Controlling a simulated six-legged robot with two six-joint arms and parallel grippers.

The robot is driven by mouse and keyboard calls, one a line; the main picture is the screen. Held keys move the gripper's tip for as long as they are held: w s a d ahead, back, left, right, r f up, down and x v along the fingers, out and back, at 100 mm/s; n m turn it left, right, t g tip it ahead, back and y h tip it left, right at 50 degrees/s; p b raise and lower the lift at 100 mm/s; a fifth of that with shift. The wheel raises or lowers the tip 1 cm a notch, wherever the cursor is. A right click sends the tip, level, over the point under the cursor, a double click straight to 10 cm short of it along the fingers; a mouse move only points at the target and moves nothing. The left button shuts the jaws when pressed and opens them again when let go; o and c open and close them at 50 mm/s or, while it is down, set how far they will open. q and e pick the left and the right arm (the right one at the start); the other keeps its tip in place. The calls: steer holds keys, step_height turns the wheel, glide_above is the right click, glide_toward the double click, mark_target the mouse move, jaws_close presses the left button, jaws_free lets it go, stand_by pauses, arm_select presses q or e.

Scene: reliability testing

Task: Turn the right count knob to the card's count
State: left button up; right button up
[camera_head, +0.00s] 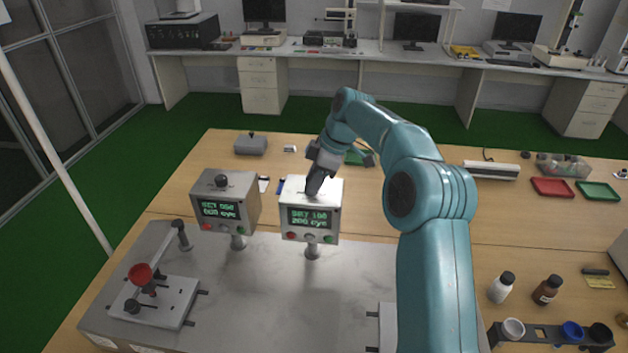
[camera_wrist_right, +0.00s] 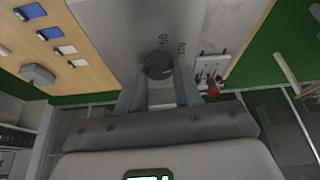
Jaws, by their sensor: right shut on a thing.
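The right count box (camera_head: 310,226) is a white box on a post with a small green-text screen (camera_head: 309,218). The screen seems to show SET 100 above a cyc line, too blurred to be sure. My right gripper (camera_head: 314,187) reaches down onto its top. In the right wrist view, its two fingers (camera_wrist_right: 160,88) are closed on the dark round count knob (camera_wrist_right: 158,65), beside printed marks that look like 50 and 100. In the head view the gripper hides this knob. I cannot make out the count card. My left gripper is out of view.
A grey count box (camera_head: 226,211) with its own dark knob (camera_head: 221,181) stands close on the left. Bottles (camera_head: 502,287) and a black rack (camera_head: 560,336) are at the front right. The metal plate's middle is clear.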

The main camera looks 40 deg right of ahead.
stand_by(0.4)
steer(key=o, duration=1)
steer(key=shift+w, duration=0.1)
steer(key=shift+o, duration=0.2)
steer(key=v, duration=0.7)
steer(key=shift+r, duration=0.25)
